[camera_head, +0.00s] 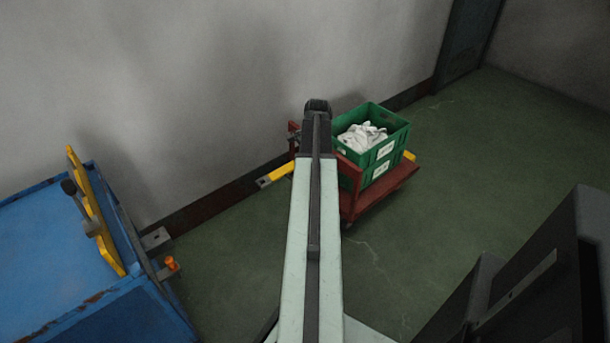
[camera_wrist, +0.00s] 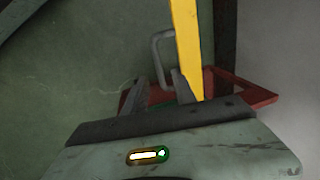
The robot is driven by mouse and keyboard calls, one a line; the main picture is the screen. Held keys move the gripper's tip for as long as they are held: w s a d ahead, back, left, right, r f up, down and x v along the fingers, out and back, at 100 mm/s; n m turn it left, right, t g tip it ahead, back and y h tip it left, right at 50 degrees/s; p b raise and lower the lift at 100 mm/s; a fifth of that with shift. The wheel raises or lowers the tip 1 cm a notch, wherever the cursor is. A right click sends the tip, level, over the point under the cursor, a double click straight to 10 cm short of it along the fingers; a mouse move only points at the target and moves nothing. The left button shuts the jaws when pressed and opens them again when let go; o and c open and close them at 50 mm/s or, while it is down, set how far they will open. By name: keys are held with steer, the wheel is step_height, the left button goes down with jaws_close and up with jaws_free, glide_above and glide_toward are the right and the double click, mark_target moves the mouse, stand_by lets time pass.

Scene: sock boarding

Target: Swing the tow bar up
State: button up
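The yellow tow bar (camera_wrist: 187,45) runs from the top of the wrist view down towards my gripper. A grey loop handle (camera_wrist: 157,52) stands out from its left side. My gripper (camera_wrist: 159,92) is open, its two dark fingers apart, with the lower handle between them in the picture. The bar's lower end passes close to the right finger; I cannot tell if they touch. In the head view, a low yellow bar (camera_head: 276,173) shows left of my arm by the red cart (camera_head: 385,190). My arm hides much of the cart's left side, and the fingertips are hidden there.
The wall is close behind.

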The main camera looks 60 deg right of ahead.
steer(key=f+b, duration=0.1)
steer(key=f, duration=0.1)
steer(key=f+b, duration=0.1)
steer(key=f, duration=0.1)
steer(key=shift+w+d+b, duration=0.1)
steer(key=shift+w+b, duration=0.2)
steer(key=shift+w, duration=0.05)
steer(key=shift+r, duration=0.1)
steer(key=shift+c, duration=0.2)
jaws_close()
stand_by(0.7)
